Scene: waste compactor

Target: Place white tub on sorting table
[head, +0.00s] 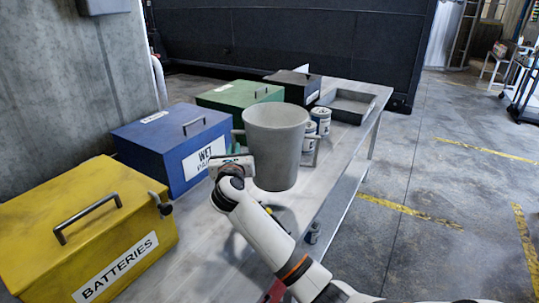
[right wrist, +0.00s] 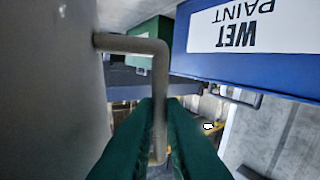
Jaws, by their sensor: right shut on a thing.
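The white tub (head: 275,150), a light grey-white bucket with side handles, is upright over the middle of the grey sorting table (head: 212,245). I cannot tell whether its base touches the top. My right gripper (head: 236,148) is at the tub's left side, shut on its handle. In the right wrist view the green fingers (right wrist: 162,125) close around the bent handle (right wrist: 158,70), with the tub wall filling the left. My left gripper is not in view.
Along the table's left side stand a yellow BATTERIES box (head: 85,220), blue WET PAINT box (head: 178,150), green box (head: 240,94) and black box (head: 292,84). Cans (head: 321,121) stand right behind the tub. A shallow grey tray (head: 346,107) is at the far end.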

